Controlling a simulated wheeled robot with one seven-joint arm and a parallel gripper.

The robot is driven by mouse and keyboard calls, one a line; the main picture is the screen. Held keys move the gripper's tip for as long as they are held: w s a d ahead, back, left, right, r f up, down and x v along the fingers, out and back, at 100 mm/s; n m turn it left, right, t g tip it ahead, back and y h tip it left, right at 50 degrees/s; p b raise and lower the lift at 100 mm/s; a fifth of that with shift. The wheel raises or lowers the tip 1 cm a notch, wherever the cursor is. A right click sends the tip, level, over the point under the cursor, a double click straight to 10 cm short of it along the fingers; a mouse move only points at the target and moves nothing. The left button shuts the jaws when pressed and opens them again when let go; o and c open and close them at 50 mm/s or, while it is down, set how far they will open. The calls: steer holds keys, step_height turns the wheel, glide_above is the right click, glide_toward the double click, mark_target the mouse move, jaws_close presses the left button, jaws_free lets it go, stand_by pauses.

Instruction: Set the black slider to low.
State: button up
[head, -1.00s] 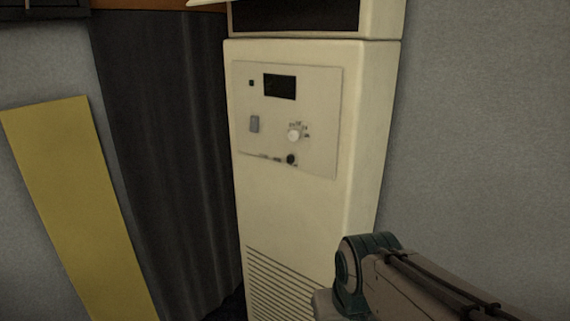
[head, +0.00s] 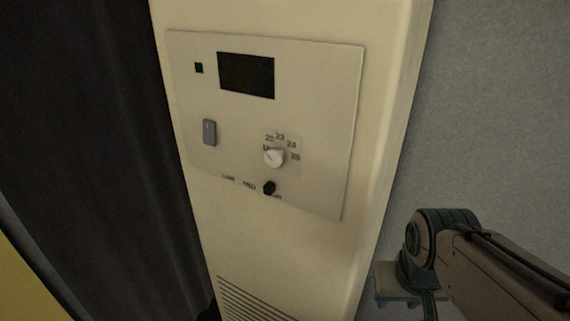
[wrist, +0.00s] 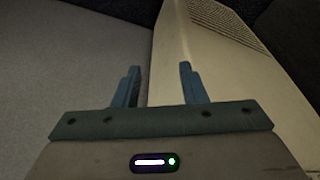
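The black slider (head: 269,188) is a small dark knob low on the control panel (head: 320,110) of a tall cream cabinet. The cabinet's edge and side show behind the fingers. In the head view my arm is at the lower right, apart from the panel; the fingers cannot be made out there.
The panel also has a white round dial (head: 274,157) with temperature numbers, a grey switch (head: 209,132) and a dark display (head: 246,75). A vent grille (head: 250,300) is below. A dark curtain (head: 90,130) hangs at left; a grey wall (head: 500,100) stands at right.

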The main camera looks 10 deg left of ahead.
steer(key=n, duration=0.2)
steer(key=n+t+h+b, duration=0.2)
steer(key=n+t+h, duration=0.85)
steer(key=n, duration=1.85)
glide_toward(266, 189)
steer(key=w+d+t+y, duration=0.1)
steer(key=w+d, duration=0.1)
steer(key=w+d+t+y, duration=0.1)
steer(key=w, duration=0.1)
steer(key=w+d+f+t+y+p, duration=0.1)
steer(key=w+d+y, duration=0.1)
steer(key=shift+w+d+t, duration=0.15)
steer(key=shift+d+t, duration=0.1)
steer(key=shift+d, duration=0.1)
